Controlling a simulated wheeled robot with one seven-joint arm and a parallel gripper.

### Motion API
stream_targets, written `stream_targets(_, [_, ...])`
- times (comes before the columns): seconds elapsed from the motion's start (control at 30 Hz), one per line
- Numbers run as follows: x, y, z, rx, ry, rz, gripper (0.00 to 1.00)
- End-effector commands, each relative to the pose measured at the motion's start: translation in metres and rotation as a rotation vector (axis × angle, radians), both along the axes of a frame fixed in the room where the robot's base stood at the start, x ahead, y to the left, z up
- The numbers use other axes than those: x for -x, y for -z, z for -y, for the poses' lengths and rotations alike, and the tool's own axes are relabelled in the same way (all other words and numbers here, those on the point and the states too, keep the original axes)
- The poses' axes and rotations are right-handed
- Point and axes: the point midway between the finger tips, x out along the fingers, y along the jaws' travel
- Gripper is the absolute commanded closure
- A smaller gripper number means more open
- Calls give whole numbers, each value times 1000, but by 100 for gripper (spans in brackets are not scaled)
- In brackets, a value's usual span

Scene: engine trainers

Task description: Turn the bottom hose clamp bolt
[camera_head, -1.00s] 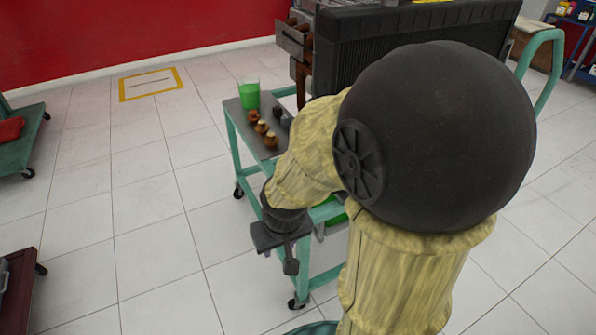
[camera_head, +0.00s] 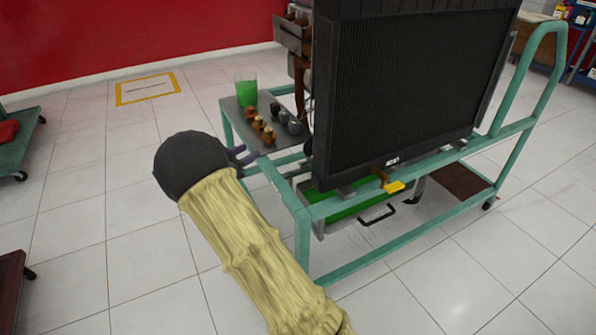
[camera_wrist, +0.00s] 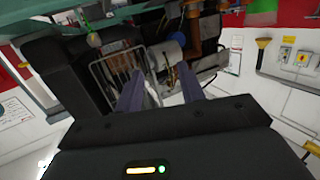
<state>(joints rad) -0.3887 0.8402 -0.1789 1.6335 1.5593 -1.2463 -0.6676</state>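The engine trainer stands on a teal wheeled frame (camera_head: 302,215) with a large black radiator (camera_head: 410,100) facing me. My gripper (camera_head: 244,156) is beside the left end of the frame, below the small side tray, partly hidden by my own arm. In the wrist view, its two purple fingers (camera_wrist: 160,88) are apart with nothing clearly held between them. Beyond them are a pale cylindrical part (camera_wrist: 166,58), a wire guard (camera_wrist: 117,72) and brownish engine parts. I cannot make out the bottom hose clamp or its bolt in either view.
The side tray (camera_head: 228,110) holds a cup of green liquid (camera_head: 246,92) and several brass and grey fittings (camera_head: 262,130). A yellow-handled valve (camera_head: 394,187) is below the radiator, above a green drip pan (camera_head: 345,213).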

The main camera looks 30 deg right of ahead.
Motion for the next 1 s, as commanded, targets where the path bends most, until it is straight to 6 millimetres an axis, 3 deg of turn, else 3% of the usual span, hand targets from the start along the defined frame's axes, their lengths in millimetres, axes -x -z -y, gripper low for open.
stream_targets(0.03, [8,18,-7,38,89,-8,61])
stream_targets(0.1, [23,32,-15,81,212,-26,61])
stream_targets(0.33, [56,54,-35,142,430,-84,61])
stream_targets(0.77, [57,54,-30,143,440,-86,61])
stream_targets(1.0, [57,56,0,141,441,-85,61])
